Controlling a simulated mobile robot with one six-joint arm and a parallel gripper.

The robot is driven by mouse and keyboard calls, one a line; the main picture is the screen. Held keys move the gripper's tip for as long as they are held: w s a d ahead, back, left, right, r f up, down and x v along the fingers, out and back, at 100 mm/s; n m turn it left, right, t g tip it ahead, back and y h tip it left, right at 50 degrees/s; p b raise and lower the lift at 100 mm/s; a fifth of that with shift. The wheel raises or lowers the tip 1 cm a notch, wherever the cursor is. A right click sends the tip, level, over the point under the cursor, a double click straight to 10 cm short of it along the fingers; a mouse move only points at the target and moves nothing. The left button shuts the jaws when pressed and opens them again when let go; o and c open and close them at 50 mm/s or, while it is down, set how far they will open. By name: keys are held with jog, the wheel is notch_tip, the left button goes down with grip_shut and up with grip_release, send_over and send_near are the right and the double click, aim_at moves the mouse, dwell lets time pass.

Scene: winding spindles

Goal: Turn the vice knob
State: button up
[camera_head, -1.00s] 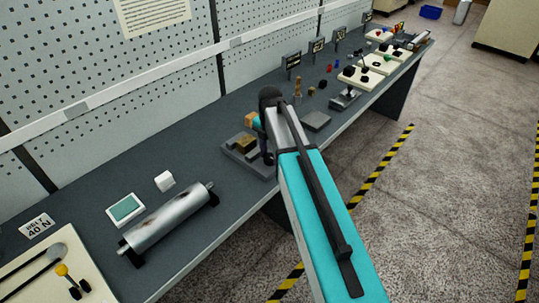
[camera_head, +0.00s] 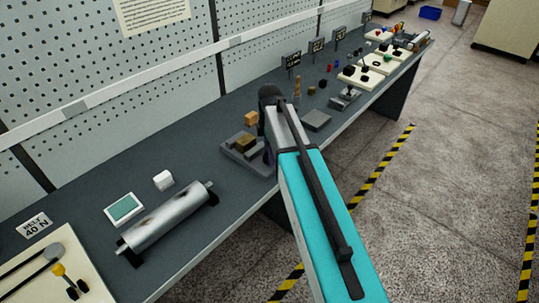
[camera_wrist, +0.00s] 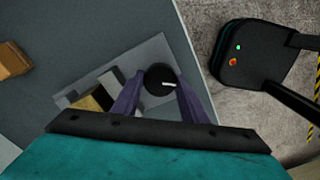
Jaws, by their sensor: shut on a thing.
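The vice (camera_head: 238,158) stands on the grey bench near its front edge, with a brass-coloured block (camera_head: 245,143) in it. In the wrist view the vice's grey base plate (camera_wrist: 158,55) and part of the block (camera_wrist: 88,103) show. The vice knob (camera_wrist: 160,79) is a round black disc with a short white mark pointing right. My gripper (camera_wrist: 157,92) has one purple finger on each side of the knob and is shut on it. In the head view my arm hides the knob and the fingers.
A wooden block (camera_head: 251,118) stands behind the vice. A metal roller on black supports (camera_head: 165,218), a white cube (camera_head: 163,180) and a teal-topped pad (camera_head: 124,209) lie to the left. Flat grey plate (camera_head: 316,120) and small parts lie to the right.

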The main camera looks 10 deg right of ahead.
jog(key=m, duration=0.4)
jog(key=m+b, duration=0.1)
jog(key=m, duration=0.4)
jog(key=shift+s+m, duration=0.1)
jog(key=shift+m, duration=0.2)
jog(key=m, duration=0.9)
jog(key=shift+m, duration=0.3)
jog(key=m, duration=0.9)
jog(key=shift+b, duration=0.3)
jog(key=m, duration=0.4)
jog(key=shift+m, duration=0.4)
jog(key=m, duration=0.4)
jog(key=shift+m, duration=0.4)
jog(key=shift+f, duration=0.1)
